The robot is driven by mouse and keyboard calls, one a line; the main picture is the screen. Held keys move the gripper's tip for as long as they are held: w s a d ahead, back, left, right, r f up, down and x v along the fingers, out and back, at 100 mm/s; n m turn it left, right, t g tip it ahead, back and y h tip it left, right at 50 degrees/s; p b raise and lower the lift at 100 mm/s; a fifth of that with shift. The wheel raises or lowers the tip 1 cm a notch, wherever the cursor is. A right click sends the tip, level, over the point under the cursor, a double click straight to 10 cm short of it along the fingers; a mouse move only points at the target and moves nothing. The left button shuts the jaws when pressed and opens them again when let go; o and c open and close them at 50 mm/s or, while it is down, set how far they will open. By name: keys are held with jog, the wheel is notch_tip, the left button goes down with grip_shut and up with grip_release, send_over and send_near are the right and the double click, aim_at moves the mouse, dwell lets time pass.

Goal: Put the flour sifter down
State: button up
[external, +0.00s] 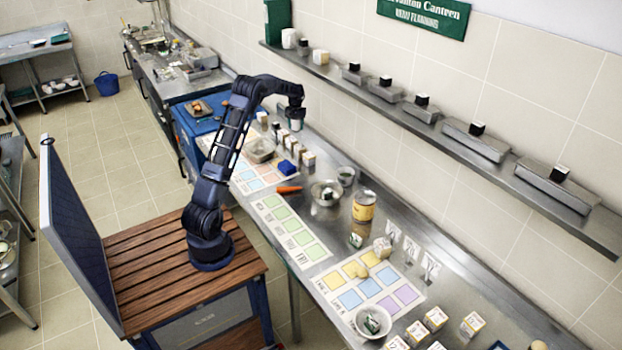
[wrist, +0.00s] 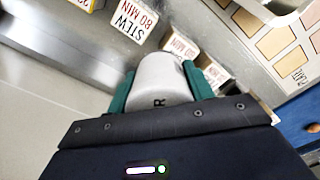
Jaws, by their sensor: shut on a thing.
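My gripper (wrist: 160,85) has green fingers on both sides of a pale grey, rounded cylinder, taken to be the flour sifter (wrist: 158,76). A dark letter R shows on it, and its lower part is hidden by my gripper's body. In the external view my gripper (external: 295,115) is at the far part of the steel counter (external: 330,167), near the wall, pointing down. The sifter is small there and mostly hidden. I cannot tell whether it touches the counter.
Labelled blocks, one reading STEW 80 MIN (wrist: 135,20), stand close by. A clear tub (external: 260,150), a blue item (external: 288,168), a carrot (external: 289,189), a metal bowl (external: 325,193) and a yellow can (external: 363,207) stand nearer. A wall shelf (external: 450,130) runs above the counter.

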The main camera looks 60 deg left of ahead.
jog(key=w+d+f+m, duration=0.1)
jog(key=w+d+m, duration=0.1)
jog(key=d, duration=0.5)
jog(key=w+d+f+m, duration=0.2)
jog(key=d, duration=0.6)
jog(key=m, duration=0.3)
send_near(331, 171)
jog(key=shift+f, duration=3.05)
jog(key=shift+f, duration=0.1)
jog(key=o, duration=1)
jog(key=shift+o, duration=0.2)
notch_tip(331, 171, up, 12)
